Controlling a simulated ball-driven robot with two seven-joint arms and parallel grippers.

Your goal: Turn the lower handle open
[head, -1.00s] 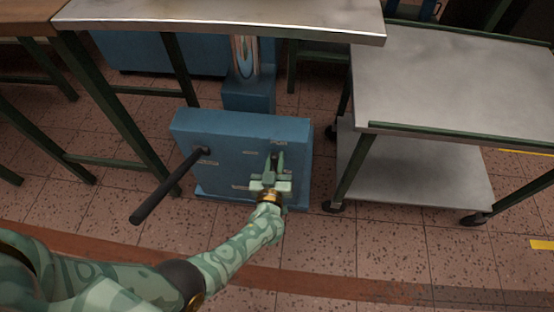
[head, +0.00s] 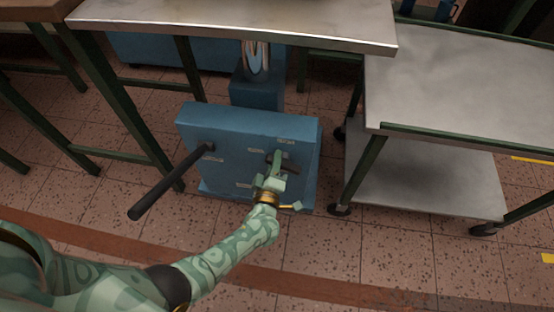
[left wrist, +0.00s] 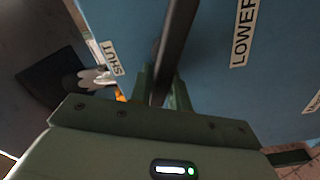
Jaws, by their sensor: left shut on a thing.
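A blue box (head: 228,135) stands on the floor with small pale labels on its face. My left gripper (head: 277,163) is at the right part of this face. In the left wrist view, my left gripper (left wrist: 162,88) is shut on a dark bar, the lower handle (left wrist: 176,40), which runs between its two fingers. A label reading LOWER (left wrist: 243,32) is to the right of the bar and one reading SHUT (left wrist: 111,58) is to its left. In the head view the gripper hides much of the handle. My right gripper is not in view.
A long dark lever (head: 168,184) sticks out from the box's left side toward me. A metal-topped table (head: 235,24) stands behind and above the box. A two-tier grey cart (head: 465,90) is at the right. The tiled floor in front is mostly open.

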